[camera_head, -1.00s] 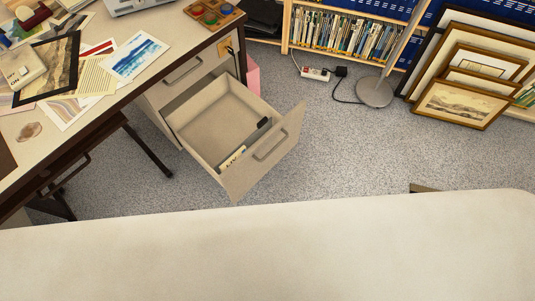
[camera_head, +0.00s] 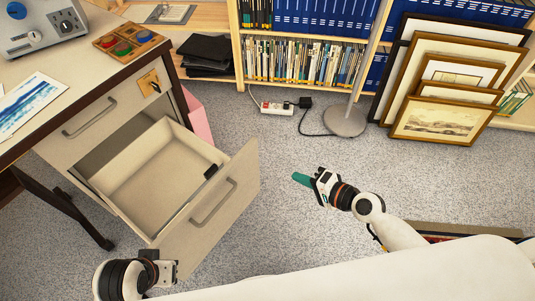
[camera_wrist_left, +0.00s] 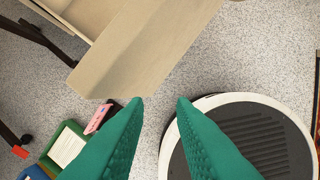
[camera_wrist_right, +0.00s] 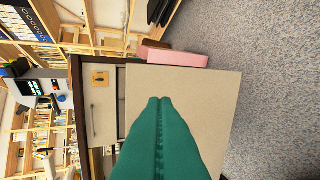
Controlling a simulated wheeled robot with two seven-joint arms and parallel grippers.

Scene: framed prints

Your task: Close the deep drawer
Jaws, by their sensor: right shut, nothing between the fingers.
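The deep drawer (camera_head: 150,175) under the desk is pulled well out, its box open at the top. Its front panel (camera_head: 225,210) has a grey bar handle (camera_head: 213,202). The panel also fills the middle of the right wrist view (camera_wrist_right: 205,105), beyond the fingers. My right gripper (camera_head: 301,179) is shut and empty, apart from the panel to its right, with green fingertips pointing toward it. My left gripper is by the panel's near lower corner in the head view, its fingertips hidden there. In the left wrist view its fingers (camera_wrist_left: 160,103) are apart and empty, near the drawer's corner (camera_wrist_left: 130,60).
A shut upper drawer (camera_head: 90,118) is above. A pink bin (camera_head: 196,118) stands behind the deep drawer. A lamp base (camera_head: 345,121), a power strip (camera_head: 277,108) and framed prints (camera_head: 437,121) are farther back.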

